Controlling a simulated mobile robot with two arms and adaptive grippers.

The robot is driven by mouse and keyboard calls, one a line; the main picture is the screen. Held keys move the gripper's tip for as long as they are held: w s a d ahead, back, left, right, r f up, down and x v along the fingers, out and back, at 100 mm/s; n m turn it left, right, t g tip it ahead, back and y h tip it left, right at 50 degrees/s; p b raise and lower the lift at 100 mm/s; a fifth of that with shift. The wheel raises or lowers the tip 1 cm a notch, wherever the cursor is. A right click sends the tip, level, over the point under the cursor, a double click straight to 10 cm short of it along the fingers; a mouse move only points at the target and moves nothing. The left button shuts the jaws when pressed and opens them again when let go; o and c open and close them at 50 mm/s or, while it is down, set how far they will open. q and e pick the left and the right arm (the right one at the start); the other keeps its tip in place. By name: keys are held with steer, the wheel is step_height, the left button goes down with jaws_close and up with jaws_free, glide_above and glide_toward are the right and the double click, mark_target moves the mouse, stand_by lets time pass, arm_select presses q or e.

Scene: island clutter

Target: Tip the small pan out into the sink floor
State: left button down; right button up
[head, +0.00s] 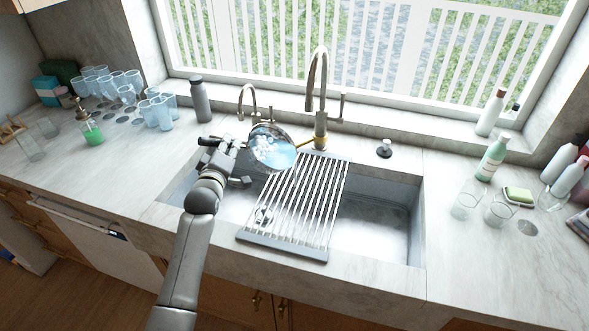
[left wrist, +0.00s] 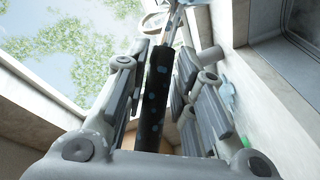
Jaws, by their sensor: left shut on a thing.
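My left gripper (head: 232,158) is shut on the handle of the small pan (head: 273,150). The pan is held above the back left part of the sink, steeply tilted, with its round face towards the head camera. Pale bits and bluish reflections show on that face; I cannot tell if they are loose contents. In the left wrist view the dark handle (left wrist: 154,95) runs between the fingers, and the pan's body is mostly out of frame. The sink floor (head: 370,232) shows bare at the right; the rack and my arm cover much of the rest. My right gripper is not in view.
A slatted drying rack (head: 285,245) lies across the sink's middle. A tall faucet (head: 320,90) and a smaller tap (head: 250,98) stand behind. A grey bottle (head: 199,100) and several glasses (head: 160,112) are at left. Bottles and glasses (head: 468,200) crowd the right counter.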

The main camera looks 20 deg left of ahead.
arm_select(q)
steer(key=shift+r, duration=0.35)
steer(key=shift+d+r+m+p, duration=0.3)
steer(key=shift+d+r+m, duration=0.1)
steer(key=shift+d+m, duration=0.1)
steer(key=shift+d+r+t, duration=0.25)
steer(key=shift+d+t, duration=0.05)
steer(key=shift+m, duration=0.3)
steer(key=shift+s+d+r+m+t+y, duration=0.1)
steer(key=shift+d+r+m+t+y, duration=0.05)
steer(key=shift+d+r+m, duration=0.3)
steer(key=shift+s+d+r+m+t+y, duration=0.15)
steer(key=shift+d+m, duration=0.1)
steer(key=shift+d, duration=0.25)
steer(key=shift+w+f, duration=0.1)
steer(key=shift+w, duration=0.05)
steer(key=shift+d, duration=0.1)
steer(key=shift+d+r+m, duration=0.2)
steer(key=shift+d+m, duration=0.2)
steer(key=shift+d, duration=0.1)
steer(key=shift+d+r+m, duration=0.2)
steer(key=shift+d+m, duration=0.2)
steer(key=shift+d, duration=0.05)
